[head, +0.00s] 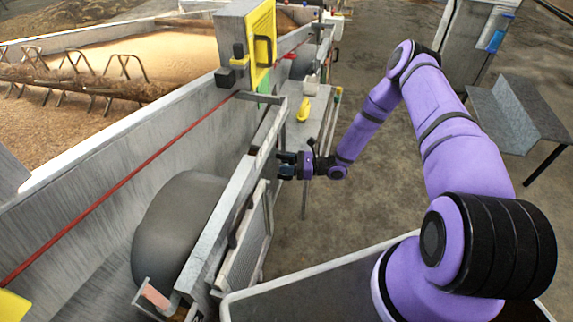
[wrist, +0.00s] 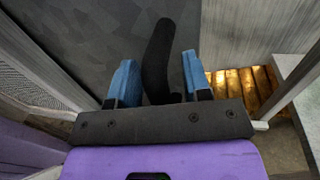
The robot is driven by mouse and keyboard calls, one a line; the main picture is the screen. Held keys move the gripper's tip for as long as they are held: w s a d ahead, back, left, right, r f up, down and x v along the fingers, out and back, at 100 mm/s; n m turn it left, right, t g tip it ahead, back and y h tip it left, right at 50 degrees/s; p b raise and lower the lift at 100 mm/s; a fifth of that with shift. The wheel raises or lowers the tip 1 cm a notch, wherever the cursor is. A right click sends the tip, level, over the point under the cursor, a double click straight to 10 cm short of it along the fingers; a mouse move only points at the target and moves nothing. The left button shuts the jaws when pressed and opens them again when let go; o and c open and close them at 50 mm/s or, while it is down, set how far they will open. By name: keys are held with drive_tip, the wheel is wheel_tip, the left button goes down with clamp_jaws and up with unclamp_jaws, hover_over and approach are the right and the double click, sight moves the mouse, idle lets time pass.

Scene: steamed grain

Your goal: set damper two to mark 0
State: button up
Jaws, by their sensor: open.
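In the wrist view, my gripper (wrist: 159,78) is open, with its two blue fingertips apart. A black curved lever handle (wrist: 157,55) stands between the fingers, with a gap to each; I cannot tell whether it is damper two's. In the head view, my gripper (head: 284,165) is beside the metal rail along the trough's outer wall. A dark handle (head: 240,226) shows on the rail nearer to me. Any handle at my gripper is too small to make out there. No damper number or mark 0 is readable.
The trough wall (head: 110,165) carries a red line (head: 150,155) along it. A yellow panel (head: 262,42) stands on the rail beyond my gripper, and a yellow object (head: 303,110) lies on a shelf. A grey bench (head: 515,110) is at right. Open floor lies between.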

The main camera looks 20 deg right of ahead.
drive_tip(key=shift+c, duration=0.2)
clamp_jaws()
drive_tip(key=s+a, duration=0.7)
drive_tip(key=s, duration=0.3)
drive_tip(key=shift+s, duration=0.2)
drive_tip(key=shift+o, duration=0.2)
unclamp_jaws()
drive_tip(key=shift+s, duration=0.1)
drive_tip(key=shift+d, duration=0.15)
drive_tip(key=v, duration=1)
drive_tip(key=shift+d, duration=0.25)
